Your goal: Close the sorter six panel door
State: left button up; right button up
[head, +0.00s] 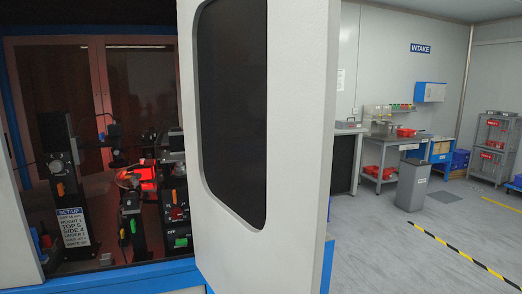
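The sorter door (295,150) is a white panel with a dark rounded window (234,110). It stands open, swung out toward me, and fills the middle of the head view. To its left the sorter's opening shows the dark interior, with black posts, a red-lit part (140,178) and a set-up label (73,226). A blue sill (120,276) runs below the opening. I cannot tell which panel number this door carries. Neither of my grippers is in view.
Right of the door is open grey floor (400,255) with a yellow-black stripe (455,250). Farther back stand a grey bin (411,185), a workbench (382,172) with red trays, and a shelf rack (491,150). An INTAKE sign (421,48) hangs on the wall.

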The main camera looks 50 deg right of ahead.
aim_at(259, 79)
jog(key=k+l, duration=0.1)
jog(key=l, duration=0.3)
jog(key=k+l, duration=0.1)
jog(key=l, duration=0.3)
jog(key=k+l, duration=0.1)
jog(key=l, duration=0.25)
jog(key=k+l, duration=0.1)
jog(key=l, duration=0.3)
jog(key=k+l, duration=0.1)
jog(key=l, duration=0.3)
